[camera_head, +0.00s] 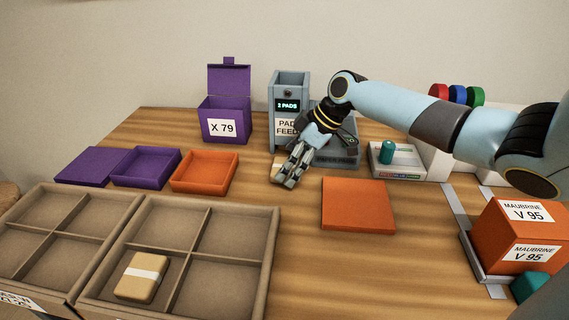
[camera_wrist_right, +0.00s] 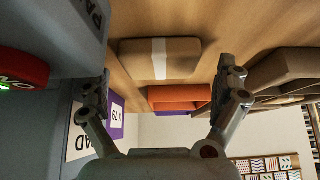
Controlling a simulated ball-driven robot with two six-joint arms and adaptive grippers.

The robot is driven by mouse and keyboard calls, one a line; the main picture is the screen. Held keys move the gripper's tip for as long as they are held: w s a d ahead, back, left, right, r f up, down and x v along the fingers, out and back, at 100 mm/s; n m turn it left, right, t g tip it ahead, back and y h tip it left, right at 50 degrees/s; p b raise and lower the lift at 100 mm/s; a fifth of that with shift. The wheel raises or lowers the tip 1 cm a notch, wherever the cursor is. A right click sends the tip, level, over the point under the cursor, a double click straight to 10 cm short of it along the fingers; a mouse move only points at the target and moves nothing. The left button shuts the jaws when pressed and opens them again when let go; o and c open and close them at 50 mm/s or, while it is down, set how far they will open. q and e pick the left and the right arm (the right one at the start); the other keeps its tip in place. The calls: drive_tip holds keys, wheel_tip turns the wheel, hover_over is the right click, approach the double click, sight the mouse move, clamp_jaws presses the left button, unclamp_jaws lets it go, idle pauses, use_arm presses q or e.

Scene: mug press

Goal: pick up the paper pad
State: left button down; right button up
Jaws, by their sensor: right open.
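A tan paper pad with a white band (camera_wrist_right: 160,58) lies on the wooden table in front of the pad feeder (camera_head: 290,95), whose display reads 2 PADS. In the head view my right gripper (camera_head: 285,180) hides most of this pad, and only a small part (camera_head: 276,169) shows at its left. In the right wrist view my right gripper (camera_wrist_right: 168,78) is open and empty, its fingers apart with the pad ahead between them, not touching it as far as I can tell. A second banded pad (camera_head: 136,284) lies in a front compartment of the divided tray (camera_head: 268,245). My left gripper is not in view.
Open orange box (camera_head: 205,187) and purple box (camera_head: 146,181) stand left of the gripper. A purple X 79 box (camera_head: 224,107) is behind. An orange flat lid (camera_head: 358,222) lies to the right, with a teal-handled stamp (camera_head: 387,152) behind and an orange V 95 box (camera_head: 505,265) at far right.

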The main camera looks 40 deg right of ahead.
drive_tip(key=shift+w+a+f, duration=0.15)
drive_tip(key=shift+w+f, duration=0.1)
drive_tip(key=shift+f, duration=0.2)
drive_tip(key=c, duration=0.9)
